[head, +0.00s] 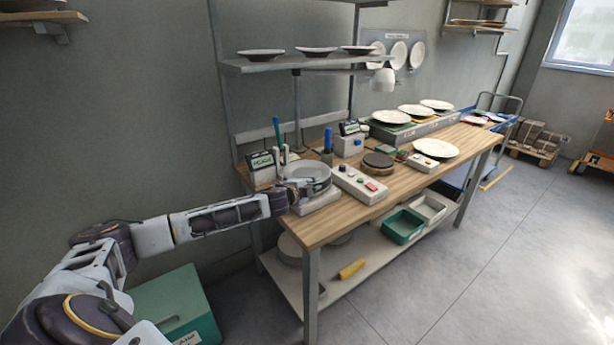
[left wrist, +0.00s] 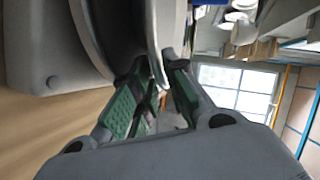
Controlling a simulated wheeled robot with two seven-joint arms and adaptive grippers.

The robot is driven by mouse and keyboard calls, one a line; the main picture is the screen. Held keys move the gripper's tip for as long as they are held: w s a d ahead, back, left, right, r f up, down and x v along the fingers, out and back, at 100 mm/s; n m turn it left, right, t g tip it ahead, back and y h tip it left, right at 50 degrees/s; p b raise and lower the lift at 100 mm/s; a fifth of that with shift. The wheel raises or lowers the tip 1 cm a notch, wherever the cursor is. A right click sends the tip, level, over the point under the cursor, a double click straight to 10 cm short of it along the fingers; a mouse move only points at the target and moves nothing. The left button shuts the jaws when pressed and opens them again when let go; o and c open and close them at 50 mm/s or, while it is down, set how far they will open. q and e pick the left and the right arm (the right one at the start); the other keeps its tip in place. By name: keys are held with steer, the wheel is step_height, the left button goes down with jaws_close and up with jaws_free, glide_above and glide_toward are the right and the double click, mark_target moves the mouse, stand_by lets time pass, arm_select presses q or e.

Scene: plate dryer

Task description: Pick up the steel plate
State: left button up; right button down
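The steel plate (head: 306,175) is a round, shiny metal dish resting on a pale device at the near left end of the wooden workbench. My left gripper (head: 302,188) is at the plate's near-left edge. In the left wrist view the plate's rim (left wrist: 153,40) comes down between the two green-padded fingers of the left gripper (left wrist: 160,88). A gap shows between the rim and the right-hand finger, so the fingers look open around the rim. Contact with the left-hand finger is unclear. My right gripper is not in view.
A control box (head: 361,184) with buttons stands right of the plate, with a dark round hotplate (head: 378,161) behind it. A small display (head: 262,163) stands behind left. White plates (head: 391,117) lie farther along the bench (head: 330,221). A shelf (head: 305,65) hangs above.

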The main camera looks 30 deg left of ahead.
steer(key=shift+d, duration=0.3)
arm_select(q)
jaws_close()
steer(key=shift+r, duration=0.2)
steer(key=shift+w, duration=0.1)
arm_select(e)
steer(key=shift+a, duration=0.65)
arm_select(q)
steer(key=shift+r, duration=0.1)
